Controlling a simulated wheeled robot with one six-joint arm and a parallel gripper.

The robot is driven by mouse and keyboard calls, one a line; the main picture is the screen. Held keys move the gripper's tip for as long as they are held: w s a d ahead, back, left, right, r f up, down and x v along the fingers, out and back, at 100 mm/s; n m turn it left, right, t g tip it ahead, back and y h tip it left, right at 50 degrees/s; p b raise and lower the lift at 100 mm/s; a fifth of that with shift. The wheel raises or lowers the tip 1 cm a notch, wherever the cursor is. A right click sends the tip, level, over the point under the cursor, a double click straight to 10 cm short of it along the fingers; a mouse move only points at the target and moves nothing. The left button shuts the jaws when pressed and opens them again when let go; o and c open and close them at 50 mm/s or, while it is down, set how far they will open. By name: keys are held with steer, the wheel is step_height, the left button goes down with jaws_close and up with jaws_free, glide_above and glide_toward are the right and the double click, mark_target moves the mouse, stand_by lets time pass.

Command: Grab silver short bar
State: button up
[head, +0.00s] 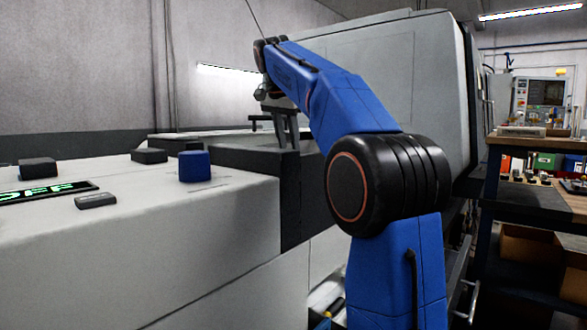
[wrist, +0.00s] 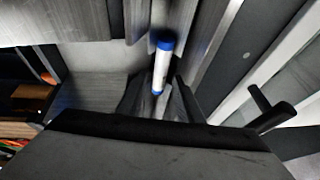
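A short light silver-white bar with blue ends (wrist: 161,68) shows in the wrist view, just beyond and between my fingers. My gripper (wrist: 158,98) has its two dark fingers apart, with pale gaps showing on both sides of the bar's lower end. I see no finger touching the bar, though its exact depth is hard to judge. In the head view my gripper (head: 286,130) points down over the dark recess beside the machine. The bar cannot be made out there.
A light grey machine housing (head: 400,75) stands close behind my arm. A pale cabinet top (head: 130,230) at left carries dark blocks, a blue knob (head: 194,166) and a green-lit display (head: 45,193). In the wrist view, a dark peg-like handle (wrist: 268,110) sits right of my gripper.

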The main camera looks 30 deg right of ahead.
steer(key=shift+w+x, duration=0.2)
steer(key=shift+x, duration=3.3)
steer(key=shift+c, duration=0.6)
steer(key=shift+r, duration=0.1)
jaws_close()
